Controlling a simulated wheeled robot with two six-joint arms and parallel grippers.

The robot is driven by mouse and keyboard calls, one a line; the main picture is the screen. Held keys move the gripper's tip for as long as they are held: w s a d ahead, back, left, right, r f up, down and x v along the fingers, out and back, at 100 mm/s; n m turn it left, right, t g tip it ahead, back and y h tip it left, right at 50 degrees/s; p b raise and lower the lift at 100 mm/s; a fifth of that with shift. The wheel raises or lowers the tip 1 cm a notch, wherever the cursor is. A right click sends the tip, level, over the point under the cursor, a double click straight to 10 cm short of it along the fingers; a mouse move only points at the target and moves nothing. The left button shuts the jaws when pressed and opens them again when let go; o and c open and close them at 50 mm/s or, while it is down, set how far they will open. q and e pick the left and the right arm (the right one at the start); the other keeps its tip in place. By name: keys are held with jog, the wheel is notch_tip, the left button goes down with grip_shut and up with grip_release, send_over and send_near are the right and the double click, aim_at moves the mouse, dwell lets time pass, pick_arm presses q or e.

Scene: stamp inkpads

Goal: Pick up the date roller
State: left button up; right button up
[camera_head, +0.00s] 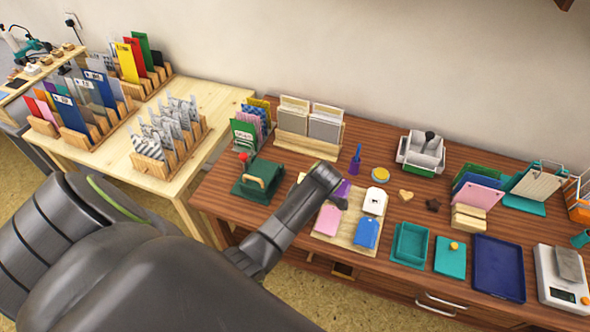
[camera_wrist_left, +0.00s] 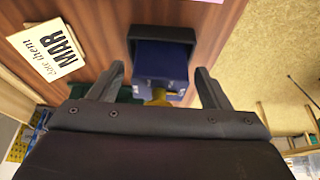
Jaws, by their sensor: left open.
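My left gripper (camera_wrist_left: 160,72) is open in the left wrist view. A boxy dark blue piece (camera_wrist_left: 164,63) with a black frame (camera_wrist_left: 165,33) and a yellow knob-like part (camera_wrist_left: 158,96) shows between its fingers, with a gap visible on both sides. I cannot tell for certain whether this is the date roller. In the head view the wrist end of my left arm is over the pale board, and it hides part of what is under it. A purple item (camera_head: 342,188) and a small dark item (camera_head: 341,204) show beside it. My right gripper is out of view.
A pink pad (camera_head: 327,220), a white pad (camera_head: 374,202) and a blue pad (camera_head: 367,233) lie close by. A green stamp press (camera_head: 258,180) stands to the left. A blue upright tool (camera_head: 355,160) and a yellow round tin (camera_head: 380,174) are behind. A teal tray (camera_head: 409,244) is to the right.

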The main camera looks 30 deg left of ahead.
pick_arm(q)
jog(key=c, duration=1.3)
jog(key=shift+o, duration=0.2)
jog(key=shift+w, duration=0.1)
notch_tip(320, 180, up, 6)
jog(key=shift+r, duration=0.2)
notch_tip(320, 180, up, 3)
jog(key=shift+f+p, duration=0.1)
jog(key=shift+p, duration=0.55)
jog(key=shift+r+p, duration=0.45)
jog(key=shift+r, duration=0.05)
